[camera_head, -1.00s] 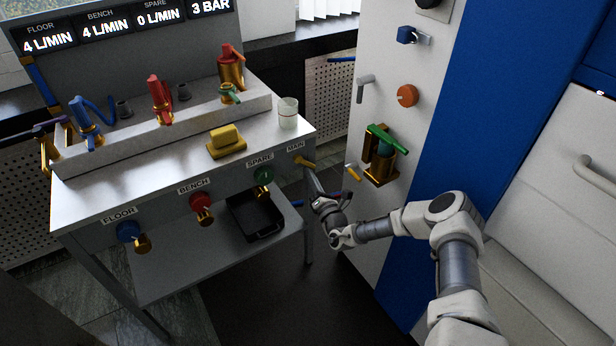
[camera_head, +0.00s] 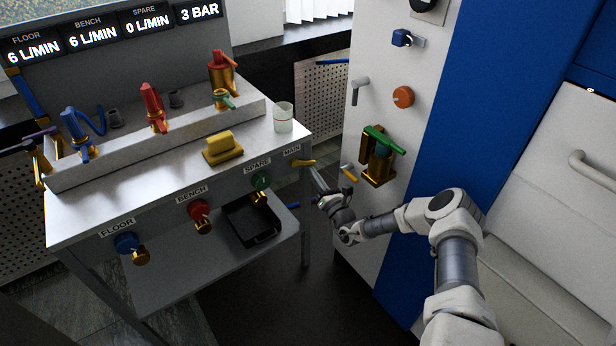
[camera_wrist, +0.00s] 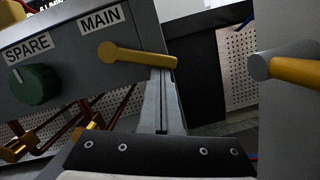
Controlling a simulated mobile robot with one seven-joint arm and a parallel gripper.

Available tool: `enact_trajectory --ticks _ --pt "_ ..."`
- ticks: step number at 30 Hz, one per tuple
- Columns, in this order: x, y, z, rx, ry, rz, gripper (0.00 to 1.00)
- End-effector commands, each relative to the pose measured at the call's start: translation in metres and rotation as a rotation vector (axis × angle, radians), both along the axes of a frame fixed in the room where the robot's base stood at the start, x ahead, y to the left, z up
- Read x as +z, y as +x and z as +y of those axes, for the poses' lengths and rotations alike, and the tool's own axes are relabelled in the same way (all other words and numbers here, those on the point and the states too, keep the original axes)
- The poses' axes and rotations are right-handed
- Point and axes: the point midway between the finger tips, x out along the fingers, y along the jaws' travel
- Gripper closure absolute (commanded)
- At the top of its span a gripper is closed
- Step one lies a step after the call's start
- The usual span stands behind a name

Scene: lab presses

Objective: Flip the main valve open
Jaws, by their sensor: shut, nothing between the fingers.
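The main valve is a yellow lever (camera_head: 303,163) on the bench's front panel, beside the MAIN label. In the wrist view the lever (camera_wrist: 140,56) points right from its pivot and tilts slightly down, nearly level. My gripper (camera_head: 314,173) is shut and empty, just below and right of the lever. In the wrist view my closed fingers (camera_wrist: 161,82) reach up to the lever's free end, which overlaps their tips. I cannot tell whether they touch.
The green SPARE knob (camera_head: 261,180) sits left of the lever. A white cabinet side (camera_head: 345,215) with another yellow handle (camera_head: 349,174) stands close on the right. A black tray (camera_head: 250,222) lies on the lower shelf. The FLOOR and BENCH displays (camera_head: 62,39) read 6 L/MIN.

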Motion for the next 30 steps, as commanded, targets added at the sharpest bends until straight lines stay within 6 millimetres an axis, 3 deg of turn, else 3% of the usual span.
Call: enact_trajectory --ticks 12,20,30 --pt "0.019 0.008 -0.011 -0.001 -0.255 -0.173 1.0" --pt "0.018 0.006 -0.011 0.0 -0.256 -0.173 1.0" --pt "0.008 -0.033 -0.038 -0.003 -0.256 -0.17 1.0"
